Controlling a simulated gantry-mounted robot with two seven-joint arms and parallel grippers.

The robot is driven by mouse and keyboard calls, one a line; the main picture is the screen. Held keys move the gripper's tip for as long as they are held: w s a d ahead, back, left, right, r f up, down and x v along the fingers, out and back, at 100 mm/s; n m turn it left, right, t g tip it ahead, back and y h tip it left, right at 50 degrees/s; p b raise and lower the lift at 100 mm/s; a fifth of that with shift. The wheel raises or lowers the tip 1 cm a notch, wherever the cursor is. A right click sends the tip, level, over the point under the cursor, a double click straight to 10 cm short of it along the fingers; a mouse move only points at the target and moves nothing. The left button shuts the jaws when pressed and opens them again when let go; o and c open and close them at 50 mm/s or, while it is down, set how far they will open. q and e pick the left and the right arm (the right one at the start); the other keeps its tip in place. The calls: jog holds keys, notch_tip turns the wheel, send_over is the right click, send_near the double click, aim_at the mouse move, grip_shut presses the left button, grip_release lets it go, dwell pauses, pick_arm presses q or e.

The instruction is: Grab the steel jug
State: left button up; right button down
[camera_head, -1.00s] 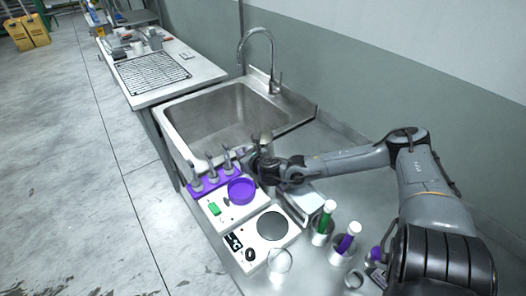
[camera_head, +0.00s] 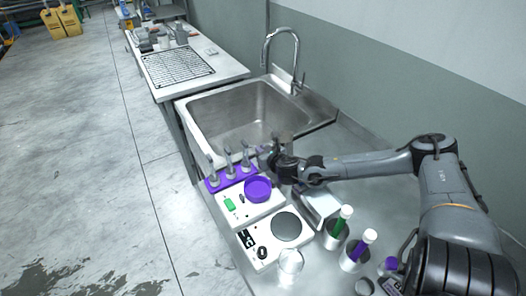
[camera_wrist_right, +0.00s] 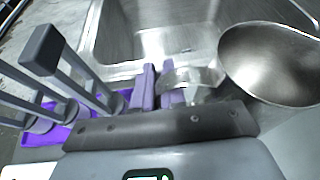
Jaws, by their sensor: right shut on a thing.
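The steel jug (camera_wrist_right: 275,65) shows in the right wrist view as a round, shiny, open vessel at the upper right, with its mouth visible. A bright metal part (camera_wrist_right: 195,78) lies between it and the fingers. My right gripper (camera_wrist_right: 158,88) is shut on the jug at its side; the exact contact is hard to make out. In the head view my right gripper (camera_head: 276,160) is beside the sink's near edge, and the jug (camera_head: 284,140) is mostly hidden behind it. My left gripper is not in view.
The sink (camera_head: 240,112) with its tap (camera_head: 297,70) lies just beyond. A purple rack (camera_head: 231,175) with upright tools stands left of the gripper.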

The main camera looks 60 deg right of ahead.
aim_at(269, 145)
jog(key=r+p, duration=0.1)
jog(key=s+r+p, duration=0.1)
jog(key=r+p, duration=0.1)
jog(key=s+r+p, duration=0.1)
jog(key=r, duration=0.1)
jog(key=shift+s+d+r+p, duration=0.15)
jog(key=shift+s+p, duration=0.1)
jog(key=shift+p, duration=0.15)
jog(key=s+r+p, duration=0.4)
jog(key=s+r, duration=0.1)
jog(key=s, duration=0.3)
jog(key=shift+s+d+p, duration=0.35)
jog(key=shift+s+d, duration=0.05)
jog(key=shift+d, duration=0.05)
jog(key=shift+s, duration=0.1)
dwell(0.4)
